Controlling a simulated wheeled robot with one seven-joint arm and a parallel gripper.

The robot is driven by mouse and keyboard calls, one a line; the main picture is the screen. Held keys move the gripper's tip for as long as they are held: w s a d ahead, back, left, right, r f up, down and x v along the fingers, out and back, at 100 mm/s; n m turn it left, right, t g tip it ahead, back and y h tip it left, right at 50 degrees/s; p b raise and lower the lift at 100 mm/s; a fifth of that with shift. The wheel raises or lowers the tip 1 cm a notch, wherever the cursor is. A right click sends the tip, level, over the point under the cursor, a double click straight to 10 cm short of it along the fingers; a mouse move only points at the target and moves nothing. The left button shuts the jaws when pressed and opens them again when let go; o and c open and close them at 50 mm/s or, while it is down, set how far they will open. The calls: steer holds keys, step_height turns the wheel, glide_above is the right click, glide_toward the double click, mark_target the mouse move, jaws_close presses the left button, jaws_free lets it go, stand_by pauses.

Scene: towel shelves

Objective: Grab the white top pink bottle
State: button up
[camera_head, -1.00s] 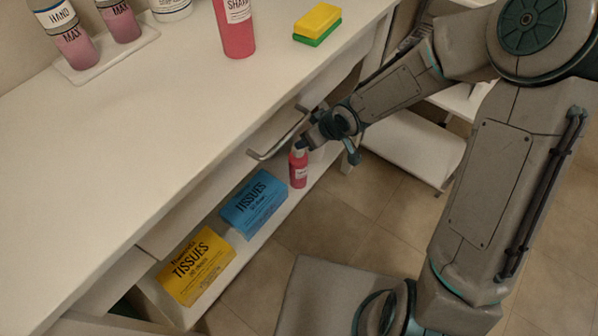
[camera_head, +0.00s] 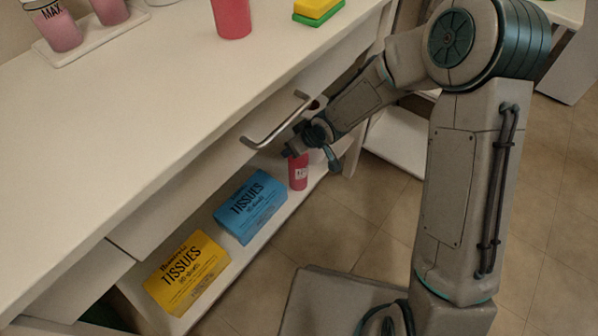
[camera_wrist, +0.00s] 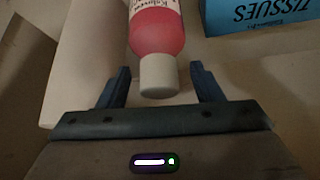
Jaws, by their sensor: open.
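The pink bottle with a white top (camera_wrist: 157,40) is in the wrist view, its white cap (camera_wrist: 159,77) pointing toward my gripper. In the head view the pink bottle (camera_head: 298,173) stands on the lower shelf, right of the blue tissue box. My gripper (camera_wrist: 159,85) is open in the wrist view, one finger on each side of the white cap, with a gap on both sides. In the head view my gripper (camera_head: 291,150) is at the bottle's top and hides the cap.
A blue tissue box (camera_head: 250,206) and a yellow tissue box (camera_head: 187,273) sit on the lower shelf (camera_head: 275,222). A drawer handle (camera_head: 275,130) juts out above my gripper. Another pink bottle (camera_head: 232,17) and a sponge (camera_head: 318,10) are on the top surface.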

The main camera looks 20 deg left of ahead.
steer(key=shift+x, duration=0.8)
steer(key=shift+r, duration=0.1)
jaws_close()
